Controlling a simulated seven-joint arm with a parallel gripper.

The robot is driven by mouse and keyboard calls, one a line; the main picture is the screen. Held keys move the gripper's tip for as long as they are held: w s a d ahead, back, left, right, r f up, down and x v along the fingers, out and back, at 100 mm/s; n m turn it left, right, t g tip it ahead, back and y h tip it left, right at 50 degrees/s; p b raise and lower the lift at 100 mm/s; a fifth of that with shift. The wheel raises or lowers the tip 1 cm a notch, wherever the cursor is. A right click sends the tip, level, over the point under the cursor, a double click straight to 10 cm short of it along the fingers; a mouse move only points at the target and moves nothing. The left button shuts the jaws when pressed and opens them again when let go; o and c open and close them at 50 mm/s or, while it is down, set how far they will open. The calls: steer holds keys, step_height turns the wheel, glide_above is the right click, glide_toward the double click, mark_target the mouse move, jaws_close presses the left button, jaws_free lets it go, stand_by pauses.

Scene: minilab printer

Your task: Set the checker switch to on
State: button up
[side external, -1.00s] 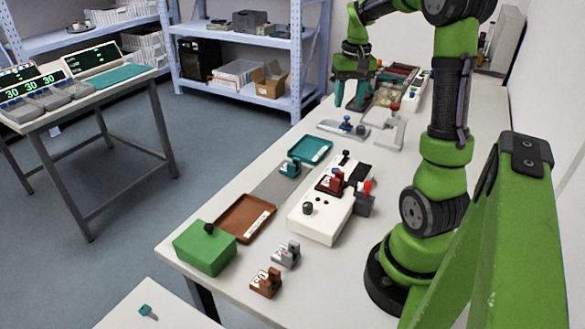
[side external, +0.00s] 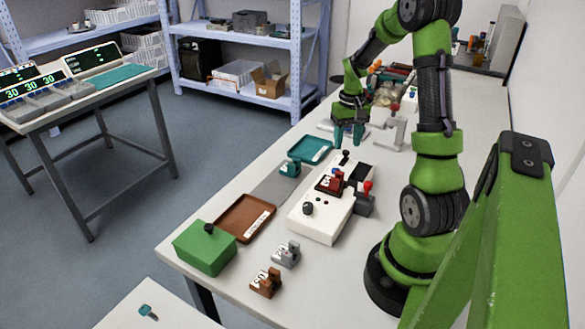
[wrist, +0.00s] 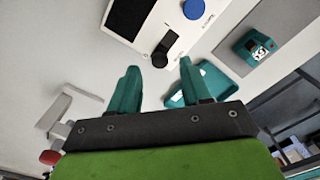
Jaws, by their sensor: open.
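The white device (side external: 318,222) on the bench appears to be the checker. It carries a black dial, a dark red block (side external: 330,182), a dark screen and a black lever-like switch (side external: 345,156) at its far end. In the wrist view I see the device's white top (wrist: 170,18), its blue round button (wrist: 193,9) and the black switch (wrist: 162,52). Whether the switch is on or off I cannot tell. My gripper (side external: 349,136) has teal fingers, open and empty, just beyond that far end. In the wrist view the switch lies ahead, between the fingertips (wrist: 158,68), apparently untouched.
A teal tray (side external: 326,143) and a teal block (side external: 290,169) are left of the device. A red-knobbed lever on a dark box (side external: 365,204) stands at its right side. A brown tray (side external: 226,222), green box (side external: 204,253) and pale stand (side external: 393,135) are also on the bench.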

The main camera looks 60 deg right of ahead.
mark_target(346, 155)
steer(key=shift+f, duration=1.3)
jaws_close()
